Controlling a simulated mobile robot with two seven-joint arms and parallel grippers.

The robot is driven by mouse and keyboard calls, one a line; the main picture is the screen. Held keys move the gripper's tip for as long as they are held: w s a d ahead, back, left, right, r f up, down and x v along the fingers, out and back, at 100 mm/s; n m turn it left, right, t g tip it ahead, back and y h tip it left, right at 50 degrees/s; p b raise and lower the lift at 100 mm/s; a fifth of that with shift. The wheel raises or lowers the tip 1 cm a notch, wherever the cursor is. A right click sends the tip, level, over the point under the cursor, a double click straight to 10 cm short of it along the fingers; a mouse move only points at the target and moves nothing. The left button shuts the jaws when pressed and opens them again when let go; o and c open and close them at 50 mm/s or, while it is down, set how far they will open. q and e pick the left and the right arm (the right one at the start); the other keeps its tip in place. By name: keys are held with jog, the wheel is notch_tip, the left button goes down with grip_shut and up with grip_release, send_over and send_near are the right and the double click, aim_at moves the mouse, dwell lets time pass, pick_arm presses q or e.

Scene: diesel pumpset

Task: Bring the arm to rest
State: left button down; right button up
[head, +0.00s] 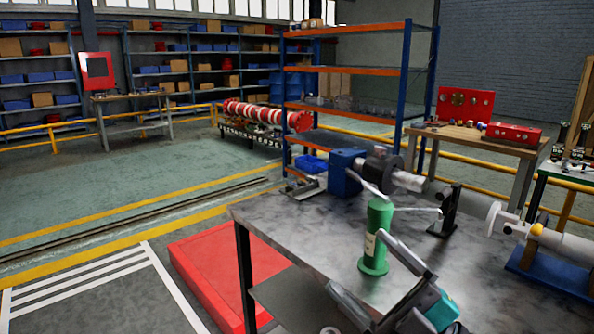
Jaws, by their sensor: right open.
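My right gripper (358,261) comes in from the bottom right over the metal workbench. Its two grey fingers are spread apart with nothing visible held between them. A green oil can (377,225) with a pale label and a thin metal spout stands upright on the bench, just beyond the fingers. My left gripper is not in view.
The grey workbench (305,225) carries a blue-and-grey pump unit (345,172), a black stand (444,212) and a shaft assembly on a blue base (545,272) at right. A red platform (207,272) lies on the floor at left. Bare bench top is left of the can.

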jog(key=s+d+f+m+h, duration=0.2)
jog(key=f+m+h, duration=0.3)
jog(key=f, duration=0.4)
jog(key=s+d+f+m+h, duration=0.2)
jog(key=d+f+m+h, duration=0.1)
jog(key=f+m+h, duration=0.2)
jog(key=s+d+f+m+h+p, duration=0.1)
jog(key=f+m+h, duration=0.5)
jog(key=f, duration=0.7)
jog(key=shift+s+d+f+m+g, duration=0.15)
jog(key=shift+s+d+m+g, duration=0.15)
jog(key=shift+s+d+m, duration=0.6)
jog(key=s+f+g, duration=0.1)
jog(key=s+f, duration=0.1)
jog(key=s+f+m+g, duration=0.1)
jog(key=f, duration=0.1)
jog(key=s+f+m+g+h, duration=0.1)
jog(key=s+f, duration=0.1)
jog(key=shift+s+d+f, duration=0.1)
jog(key=shift+s+d, duration=0.15)
jog(key=shift+s, duration=0.05)
